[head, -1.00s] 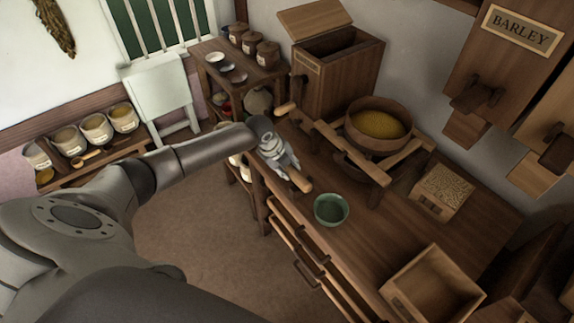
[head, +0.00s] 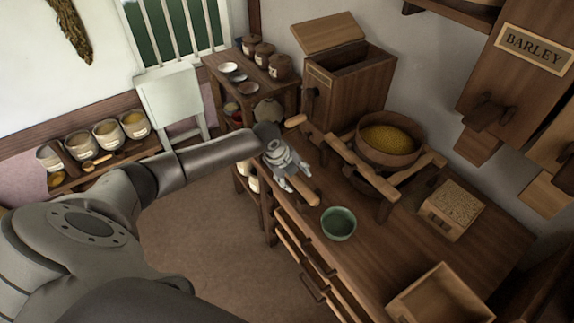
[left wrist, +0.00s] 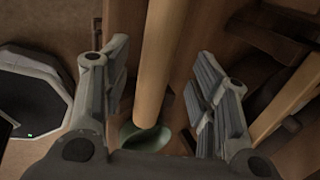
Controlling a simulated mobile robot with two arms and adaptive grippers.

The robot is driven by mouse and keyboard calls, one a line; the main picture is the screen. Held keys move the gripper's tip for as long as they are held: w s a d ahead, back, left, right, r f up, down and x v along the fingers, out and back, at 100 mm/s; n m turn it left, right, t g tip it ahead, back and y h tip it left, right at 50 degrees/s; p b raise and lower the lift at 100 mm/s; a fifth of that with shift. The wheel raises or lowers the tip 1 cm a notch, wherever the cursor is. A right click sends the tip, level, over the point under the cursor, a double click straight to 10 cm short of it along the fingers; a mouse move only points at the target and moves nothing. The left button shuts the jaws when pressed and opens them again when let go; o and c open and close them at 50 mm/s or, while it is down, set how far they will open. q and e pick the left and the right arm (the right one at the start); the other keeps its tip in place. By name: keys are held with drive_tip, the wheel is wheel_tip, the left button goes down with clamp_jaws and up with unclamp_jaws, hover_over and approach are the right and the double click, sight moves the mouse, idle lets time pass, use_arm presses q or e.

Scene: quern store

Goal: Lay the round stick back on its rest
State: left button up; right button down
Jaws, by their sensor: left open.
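The round stick (head: 302,194) is pale wood and lies at the front left edge of the workbench, beside the green bowl (head: 338,224). My left gripper (head: 295,180) is over it, with its fingers apart. In the left wrist view the stick (left wrist: 157,60) runs lengthwise between the two open fingers (left wrist: 158,75), with a visible gap on each side. Its near end shows close to the green bowl (left wrist: 145,138) in that view. I cannot make out clearly what the stick lies on. My right gripper is not in view.
On the workbench (head: 395,262) a round sieve of yellow grain (head: 388,139) sits over wooden rails (head: 345,155). A grain box (head: 452,208), an open wooden box (head: 440,295) and a lidded bin (head: 345,85) stand around it. A shelf with jars (head: 262,50) is behind.

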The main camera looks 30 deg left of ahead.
use_arm(q)
drive_tip(key=v, duration=1)
drive_tip(key=s+d+f+n+h, duration=0.1)
drive_tip(key=s+d+f+n, duration=0.25)
drive_tip(key=s+d, duration=0.35)
drive_tip(key=s+d+f+n, duration=0.2)
drive_tip(key=s+d+f, duration=0.25)
drive_tip(key=d, duration=0.45)
drive_tip(key=s+a+r+n+y, duration=0.2)
drive_tip(key=s+n, duration=1.3)
wheel_tip(320, 180, down, 25)
drive_tip(key=s+g, duration=0.2)
drive_tip(key=s+a+f+g, duration=0.1)
drive_tip(key=s+a+f, duration=0.2)
drive_tip(key=s+f, duration=1.4)
drive_tip(key=shift+a+f+y, duration=0.2)
drive_tip(key=shift+y, duration=0.1)
